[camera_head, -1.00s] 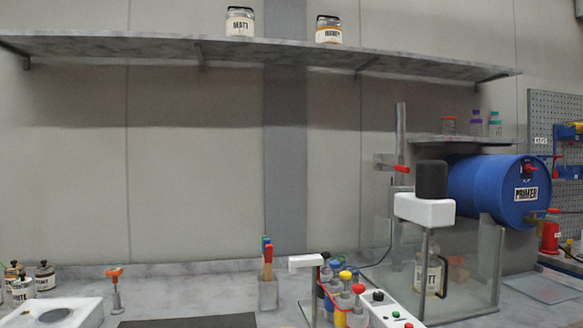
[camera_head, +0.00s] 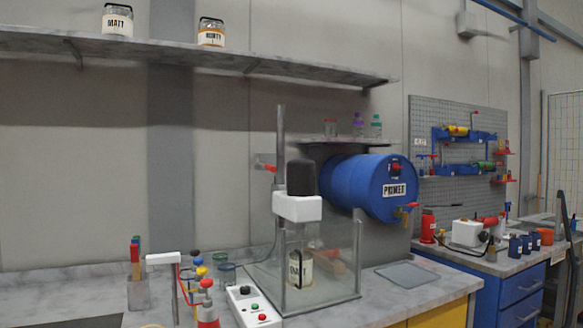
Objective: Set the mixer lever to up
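The mixer stands on the bench in the middle of the view, with a black motor on a white head (camera_head: 297,207) and a grey upright post (camera_head: 281,140) behind. A small red lever (camera_head: 270,167) sits on the post's bracket, left of the black motor; it looks roughly level, but it is too small to be sure. A jar labelled MATT (camera_head: 301,269) stands under the head inside a clear guard (camera_head: 345,250). A white control box (camera_head: 252,308) with red, green and black buttons sits in front. My gripper is not in view.
A blue PRIMER drum (camera_head: 375,185) lies on its side just right of the mixer. Several coloured-cap bottles (camera_head: 205,290) and a white-topped stand (camera_head: 163,258) are left of the control box. A shelf (camera_head: 190,52) runs above. A blue workbench (camera_head: 500,290) is at right.

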